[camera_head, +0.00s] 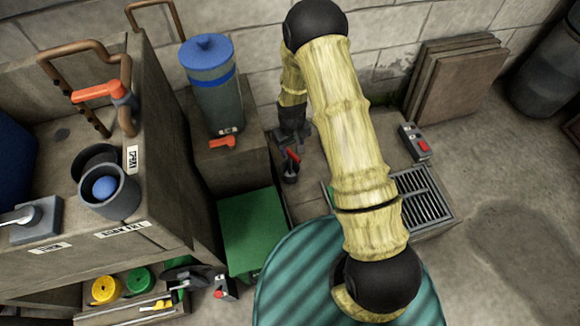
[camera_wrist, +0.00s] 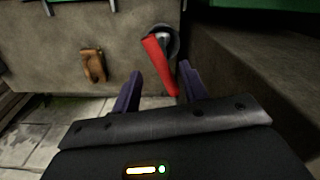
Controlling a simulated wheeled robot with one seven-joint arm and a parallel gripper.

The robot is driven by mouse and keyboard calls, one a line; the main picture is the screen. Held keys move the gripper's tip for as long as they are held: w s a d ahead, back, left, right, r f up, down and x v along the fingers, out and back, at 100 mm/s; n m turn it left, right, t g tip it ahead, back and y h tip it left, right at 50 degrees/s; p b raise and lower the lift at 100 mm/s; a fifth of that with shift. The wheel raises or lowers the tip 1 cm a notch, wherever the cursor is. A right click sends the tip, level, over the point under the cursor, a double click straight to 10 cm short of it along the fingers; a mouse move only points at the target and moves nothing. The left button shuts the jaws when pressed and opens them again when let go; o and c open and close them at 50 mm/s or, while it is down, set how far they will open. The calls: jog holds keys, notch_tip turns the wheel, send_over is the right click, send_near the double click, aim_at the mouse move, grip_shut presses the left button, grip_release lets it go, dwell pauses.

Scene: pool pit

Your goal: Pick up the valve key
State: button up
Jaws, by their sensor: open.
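A brown handle-like piece (camera_wrist: 93,65) sits left of the tool. In the head view, a blue-lidded canister (camera_head: 215,95) stands on a ledge with an orange-red piece (camera_head: 222,142). A green box (camera_head: 252,230) is below, and a floor grate (camera_head: 421,196) lies to the right.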

aim_at(290, 152)
jog(key=f+b, duration=0.2)
jog(key=f, duration=0.3)
jog(key=shift+w+a+f+b, duration=0.1)
jog(key=shift+a+b, duration=0.15)
jog(key=shift+b, duration=0.15)
jog(key=shift+c, duration=0.4)
grip_shut()
